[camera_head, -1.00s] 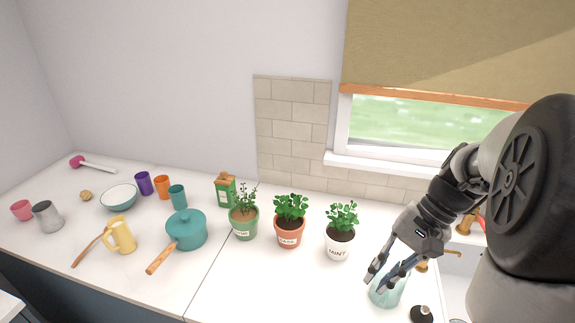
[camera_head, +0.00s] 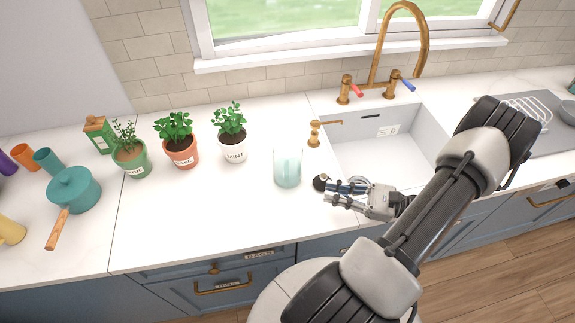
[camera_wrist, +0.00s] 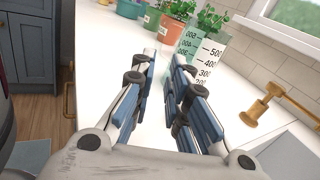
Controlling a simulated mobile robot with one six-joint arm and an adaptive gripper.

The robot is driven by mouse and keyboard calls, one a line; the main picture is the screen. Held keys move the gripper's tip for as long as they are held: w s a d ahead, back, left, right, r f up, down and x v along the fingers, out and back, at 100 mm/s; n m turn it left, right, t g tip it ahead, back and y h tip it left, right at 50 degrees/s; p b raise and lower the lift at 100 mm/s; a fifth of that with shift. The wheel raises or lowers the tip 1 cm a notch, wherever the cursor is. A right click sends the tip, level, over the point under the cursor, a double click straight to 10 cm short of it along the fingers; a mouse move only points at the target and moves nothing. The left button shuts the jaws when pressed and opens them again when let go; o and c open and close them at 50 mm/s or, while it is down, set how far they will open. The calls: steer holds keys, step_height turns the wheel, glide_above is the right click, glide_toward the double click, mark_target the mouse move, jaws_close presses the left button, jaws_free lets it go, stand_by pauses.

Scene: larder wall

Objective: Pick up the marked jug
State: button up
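The marked jug (camera_head: 287,168) is a clear, teal-tinted cylinder standing upright on the white counter, left of the sink. In the wrist view the jug (camera_wrist: 213,50) shows dark measuring marks and numbers, and my right-hand finger covers its lower part. My gripper (camera_head: 328,194) is low over the counter, to the right of the jug in the head view, with its fingers pointing left. In the wrist view my gripper (camera_wrist: 165,57) has its two fingers apart with bare counter between them. The jug is beyond the fingertips, not between them.
A mint pot (camera_head: 234,150) and basil pot (camera_head: 181,152) stand left of the jug. A brass dispenser (camera_head: 315,133) and the sink (camera_head: 370,150) are behind and right. The counter in front of the jug is clear.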

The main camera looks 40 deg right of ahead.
mark_target(286, 188)
steer(key=b+x, duration=0.1)
steer(key=x, duration=0.7)
steer(key=shift+w+a, duration=0.1)
steer(key=x, duration=0.2)
steer(key=b+x, duration=0.1)
steer(key=x, duration=0.2)
steer(key=shift+f+b, duration=0.25)
steer(key=shift+b, duration=0.05)
steer(key=shift+w+a, duration=0.1)
steer(key=shift+c, duration=0.5)
jaws_close()
steer(key=shift+r, duration=0.2)
